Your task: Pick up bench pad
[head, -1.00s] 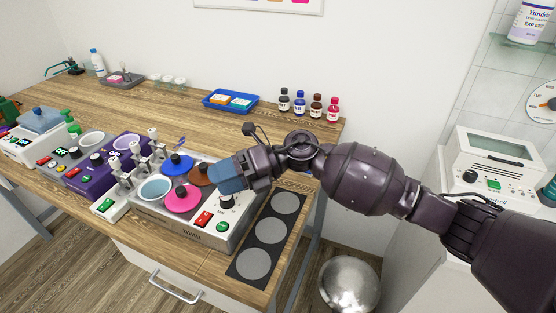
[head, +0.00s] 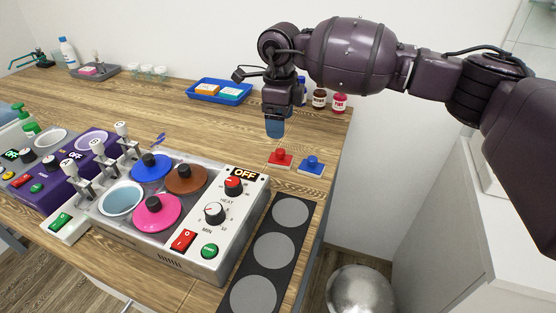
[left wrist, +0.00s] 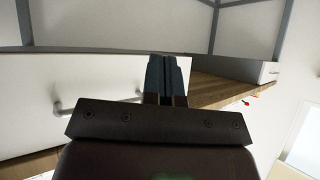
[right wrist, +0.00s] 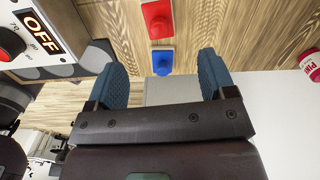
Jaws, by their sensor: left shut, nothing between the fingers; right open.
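A black strip with three grey discs, which looks like the bench pad (head: 299,234), lies along the right edge of the wooden bench (head: 190,118), beside the grey heater unit (head: 232,240). Its near end is cut off by the head view's lower edge. My right gripper (head: 275,128) points down above the bench, beyond the pad's far end and apart from it. In the right wrist view its blue fingers (right wrist: 161,76) are spread with nothing between them. My left gripper (left wrist: 167,78) shows only in the left wrist view, shut and empty, by a white drawer front.
A red button block (head: 281,158) and a blue button block (head: 312,165) stand near the right gripper. A blue tray (head: 219,92) and small bottles (head: 339,103) stand behind.

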